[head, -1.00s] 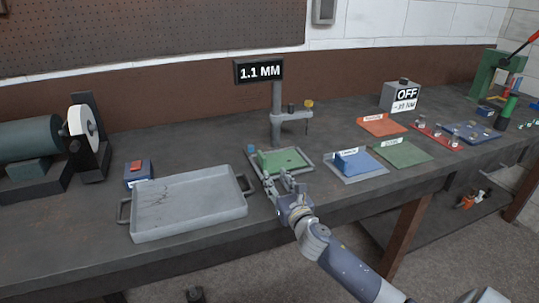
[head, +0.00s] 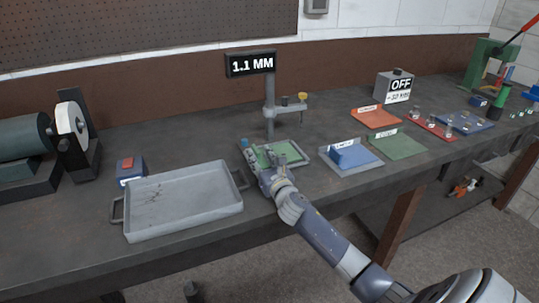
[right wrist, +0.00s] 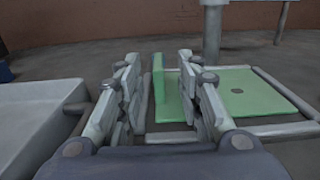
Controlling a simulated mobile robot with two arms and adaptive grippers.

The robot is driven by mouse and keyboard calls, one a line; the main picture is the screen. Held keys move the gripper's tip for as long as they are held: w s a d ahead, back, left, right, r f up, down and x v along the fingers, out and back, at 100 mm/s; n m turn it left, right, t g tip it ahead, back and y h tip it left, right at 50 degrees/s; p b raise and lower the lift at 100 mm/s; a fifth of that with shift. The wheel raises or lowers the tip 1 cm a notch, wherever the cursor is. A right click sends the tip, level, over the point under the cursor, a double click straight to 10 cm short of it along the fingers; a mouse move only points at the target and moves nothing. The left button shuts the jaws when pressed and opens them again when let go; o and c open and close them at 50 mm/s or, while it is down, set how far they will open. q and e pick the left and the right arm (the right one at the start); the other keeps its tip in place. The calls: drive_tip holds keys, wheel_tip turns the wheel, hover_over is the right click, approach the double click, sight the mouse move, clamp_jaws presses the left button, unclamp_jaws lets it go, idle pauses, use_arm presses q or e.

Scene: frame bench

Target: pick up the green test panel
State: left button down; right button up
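The green test panel (head: 287,150) sits in a grey frame (head: 303,160) under the gauge stand reading 1.1 MM. In the right wrist view it has a flat plate (right wrist: 243,90) with a dark round spot and an upright flange at its left. My right gripper (head: 274,163) is at the panel's near left side. In the right wrist view its fingers (right wrist: 158,68) are apart, with the upright flange between them. A gap shows on each side of the flange. My fingers hide part of the panel in the head view. My left gripper is not in view.
A grey tray (head: 182,205) with handles stands just left of the frame. The gauge stand (head: 269,105) rises behind the panel. A blue bracket (head: 352,155) on a pale plate lies to the right, with red and green mats (head: 398,145) beyond.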

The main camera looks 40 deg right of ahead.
sight(256, 148)
drive_tip(key=x, duration=0.4)
drive_tip(key=shift+r, duration=0.2)
drive_tip(key=shift+r, duration=0.1)
clamp_jaws()
